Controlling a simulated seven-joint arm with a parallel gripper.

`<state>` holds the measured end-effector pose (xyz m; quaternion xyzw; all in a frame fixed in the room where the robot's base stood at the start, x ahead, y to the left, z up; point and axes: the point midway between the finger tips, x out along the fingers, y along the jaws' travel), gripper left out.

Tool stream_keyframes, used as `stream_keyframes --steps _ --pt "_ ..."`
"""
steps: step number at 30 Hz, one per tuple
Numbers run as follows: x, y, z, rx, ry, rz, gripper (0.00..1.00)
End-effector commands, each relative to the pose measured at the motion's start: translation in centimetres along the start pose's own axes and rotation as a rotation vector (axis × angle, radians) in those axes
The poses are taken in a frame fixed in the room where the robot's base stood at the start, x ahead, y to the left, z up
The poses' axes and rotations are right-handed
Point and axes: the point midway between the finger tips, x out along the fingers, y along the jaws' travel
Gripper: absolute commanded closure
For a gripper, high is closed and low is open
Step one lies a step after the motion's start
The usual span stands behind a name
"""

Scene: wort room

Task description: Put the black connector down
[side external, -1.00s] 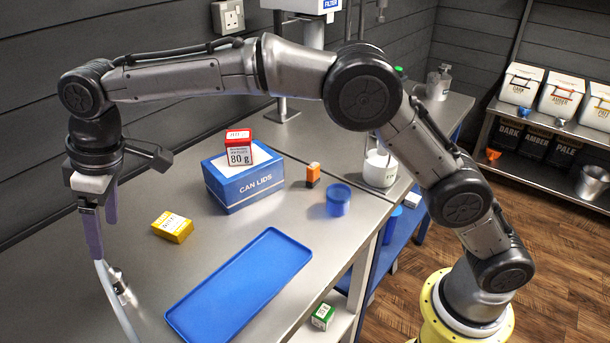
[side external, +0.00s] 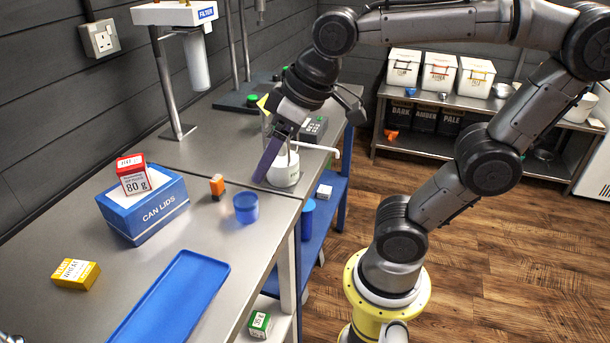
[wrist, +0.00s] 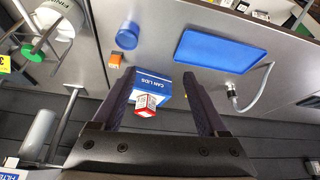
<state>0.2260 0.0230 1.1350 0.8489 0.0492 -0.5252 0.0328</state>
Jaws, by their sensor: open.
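I cannot make out a black connector in either view. A grey metal hose fitting (wrist: 234,98) shows at the right in the wrist view, on a pale hose beside the blue tray (wrist: 225,50). Only a metallic bit shows at the bottom left corner of the side view. My gripper (side external: 268,165) is at the far part of the bench, in front of the white pot (side external: 284,172) in the side view. In the wrist view its two dark fingers (wrist: 158,74) stand wide apart with nothing held. The gap frames the distant can lids box (wrist: 151,88).
The blue tray (side external: 172,297) lies flat at the front. A red 80 g box (side external: 134,174) sits on the can lids box (side external: 145,205). A yellow packet (side external: 76,274), an orange block (side external: 217,187) and a blue cup (side external: 246,208) stand on the bench. A filter stand (side external: 176,85) rises behind.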

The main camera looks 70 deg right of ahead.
Motion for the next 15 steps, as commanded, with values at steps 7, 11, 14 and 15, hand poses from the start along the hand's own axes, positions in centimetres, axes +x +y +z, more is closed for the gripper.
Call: stream_keyframes --steps 7,11,14,15 --pt "0.9 1.5 6.9 0.097 0.028 0.047 0.24" --pt "1.1 1.6 7.7 0.109 0.029 0.052 0.24" --pt "1.1 1.6 7.8 0.109 0.029 0.052 0.24" --pt "1.1 1.6 7.7 0.109 0.029 0.052 0.24"
